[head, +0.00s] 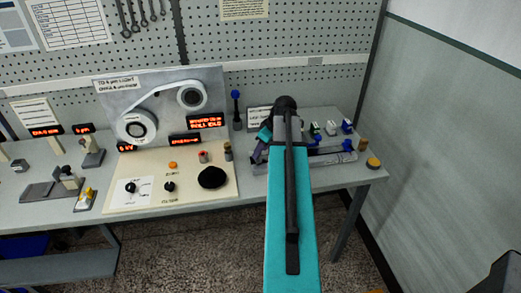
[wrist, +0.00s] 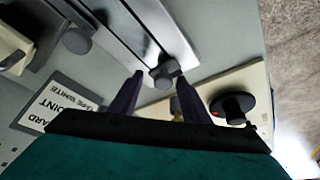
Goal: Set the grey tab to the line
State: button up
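My gripper (wrist: 159,77) is open in the wrist view, its two dark purple fingers spread. A small grey knob-like piece (wrist: 164,72) shows between the fingertips, at the end of a pale plate with dark rails (wrist: 135,30). It may be the grey tab, but I cannot be sure. The right fingertip is close to it; I cannot tell whether it touches. No line is clear in either view. In the head view my turquoise arm hides most of the gripper and what lies under it, at the right part of the bench.
A black knob (wrist: 232,105) on a cream panel stands right of the fingers, and a printed card (wrist: 60,104) left. In the head view, small coloured blocks (head: 330,128) and a yellow button (head: 373,162) stand right of the arm. A blue-topped post (head: 236,95) stands left.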

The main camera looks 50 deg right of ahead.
jog(key=shift+w+a, duration=0.15)
jog(key=shift+r, duration=0.15)
jog(key=b+v, duration=0.3)
jog(key=v, duration=1)
jog(key=shift+r, duration=0.2)
jog(key=shift+s, duration=0.2)
dwell(0.4)
jog(key=shift+r, duration=0.1)
